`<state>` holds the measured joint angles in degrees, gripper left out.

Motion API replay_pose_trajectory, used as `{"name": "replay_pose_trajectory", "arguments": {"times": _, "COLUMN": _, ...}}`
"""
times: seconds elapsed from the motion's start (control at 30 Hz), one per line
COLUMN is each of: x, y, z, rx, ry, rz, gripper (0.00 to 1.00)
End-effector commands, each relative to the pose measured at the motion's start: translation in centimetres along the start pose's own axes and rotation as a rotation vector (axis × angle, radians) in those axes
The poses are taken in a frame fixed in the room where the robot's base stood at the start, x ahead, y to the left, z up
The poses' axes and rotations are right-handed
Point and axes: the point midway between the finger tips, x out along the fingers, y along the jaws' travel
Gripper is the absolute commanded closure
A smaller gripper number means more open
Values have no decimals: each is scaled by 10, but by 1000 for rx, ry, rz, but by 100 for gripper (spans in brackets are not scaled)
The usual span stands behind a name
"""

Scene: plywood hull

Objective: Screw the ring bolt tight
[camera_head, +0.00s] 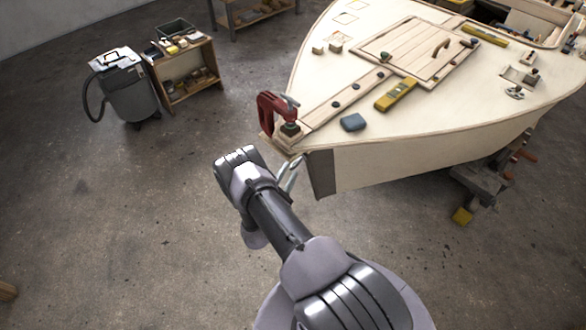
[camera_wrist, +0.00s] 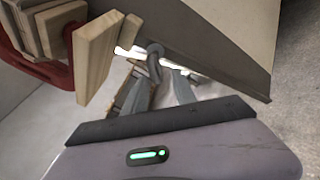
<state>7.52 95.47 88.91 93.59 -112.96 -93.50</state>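My gripper (camera_head: 288,177) is at the pointed bow end of the plywood hull (camera_head: 400,155), low beside the dark stem face (camera_head: 321,174). In the wrist view, its two grey fingers (camera_wrist: 162,88) stand apart with a gap between them. A small rounded grey piece (camera_wrist: 155,47), which looks like the ring bolt, shows just past the fingertips against the hull's dark edge. It lies roughly in line with the gap. I cannot tell whether the fingers touch it, or how far it is screwed in. In the head view the ring bolt cannot be made out.
A red clamp (camera_head: 270,108) with wood blocks (camera_wrist: 95,55) sits on the bow tip, close to my gripper. A blue block (camera_head: 353,122) and a yellow level (camera_head: 396,94) lie on the deck. A vacuum (camera_head: 128,88) and shelf (camera_head: 188,75) stand back left; floor between is clear.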

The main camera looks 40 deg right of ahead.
Motion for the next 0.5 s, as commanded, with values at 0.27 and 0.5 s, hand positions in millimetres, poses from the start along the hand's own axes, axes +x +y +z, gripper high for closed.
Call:
{"name": "replay_pose_trajectory", "arguments": {"times": 0.27, "x": 38, "y": -1, "z": 0, "rx": 0, "ry": -1, "rz": -1, "gripper": 68}}
{"name": "replay_pose_trajectory", "arguments": {"times": 0.5, "x": 44, "y": 0, "z": 0, "rx": 1, "ry": 0, "rz": 0, "gripper": 68}}
